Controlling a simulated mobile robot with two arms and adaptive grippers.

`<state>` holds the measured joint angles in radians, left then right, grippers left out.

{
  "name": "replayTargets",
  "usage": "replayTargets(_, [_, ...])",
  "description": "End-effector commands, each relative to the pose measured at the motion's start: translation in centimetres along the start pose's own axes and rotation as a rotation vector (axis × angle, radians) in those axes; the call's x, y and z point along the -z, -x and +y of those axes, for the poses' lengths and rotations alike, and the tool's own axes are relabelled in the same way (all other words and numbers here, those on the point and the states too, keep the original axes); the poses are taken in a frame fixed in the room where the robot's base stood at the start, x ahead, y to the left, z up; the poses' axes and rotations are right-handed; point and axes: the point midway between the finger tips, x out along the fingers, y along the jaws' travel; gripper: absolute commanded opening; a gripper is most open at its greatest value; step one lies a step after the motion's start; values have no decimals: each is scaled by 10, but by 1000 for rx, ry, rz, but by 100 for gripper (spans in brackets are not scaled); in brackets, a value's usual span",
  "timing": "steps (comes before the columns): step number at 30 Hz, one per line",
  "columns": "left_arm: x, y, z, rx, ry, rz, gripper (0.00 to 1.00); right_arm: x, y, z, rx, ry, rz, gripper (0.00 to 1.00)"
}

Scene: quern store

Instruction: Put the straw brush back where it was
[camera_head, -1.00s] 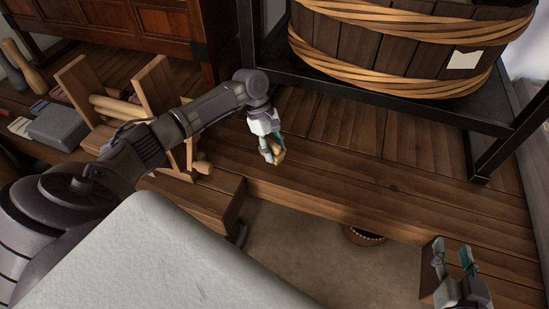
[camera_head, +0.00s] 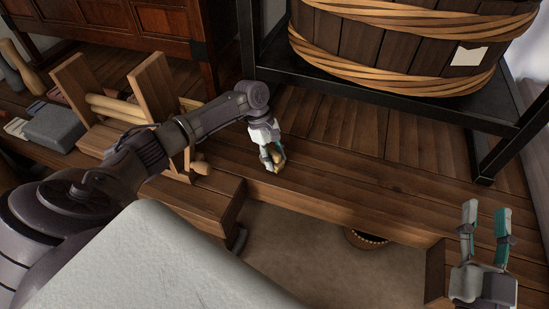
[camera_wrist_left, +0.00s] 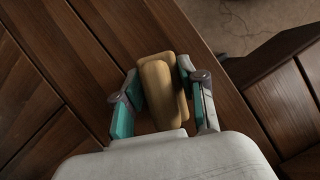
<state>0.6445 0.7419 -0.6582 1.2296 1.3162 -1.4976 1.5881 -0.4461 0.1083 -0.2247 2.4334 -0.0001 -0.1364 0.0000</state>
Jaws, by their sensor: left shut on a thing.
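My left gripper (camera_head: 273,160) is shut on a tan, rounded, oblong thing, which I take to be the straw brush (camera_head: 278,157). It is low over the wooden planks (camera_head: 330,170), near their front edge. In the left wrist view the brush (camera_wrist_left: 158,90) sits between the two teal-padded fingers of the gripper (camera_wrist_left: 158,92). I cannot tell whether it touches the planks. My right gripper (camera_head: 486,207) is open and empty at the lower right.
A wooden tub (camera_head: 400,45) with woven bands stands on a black metal frame (camera_head: 400,108) behind. A wooden stand with rollers (camera_head: 150,95) and a grey stone block (camera_head: 57,125) are at left. A round basket-like thing (camera_head: 366,238) is on the floor below. Planks at centre right are clear.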

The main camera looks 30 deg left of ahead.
Motion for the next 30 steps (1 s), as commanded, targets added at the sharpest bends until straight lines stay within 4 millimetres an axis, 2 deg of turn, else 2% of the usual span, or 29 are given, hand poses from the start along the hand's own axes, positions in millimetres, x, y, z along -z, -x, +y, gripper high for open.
replayTargets(8, [1, -2, 0, 0, 0, -1, 8, -6, 0, 1, -3, 1, -41, 40])
replayTargets(9, [1, -2, 0, 0, 0, 0, 47, -7, 1, 1, -3, 1, -43, 40])
replayTargets(12, [1, -2, 0, 0, 0, 0, 64, -7, 1, 1, -3, 1, -42, 40])
replayTargets(26, [0, 1, 0, 0, -1, 1, 66, -1, 0, 0, 0, 0, -5, 40])
replayTargets(30, [-1, 8, 0, 1, 1, 0, 66, -20, 3, 3, -7, 4, -136, 40])
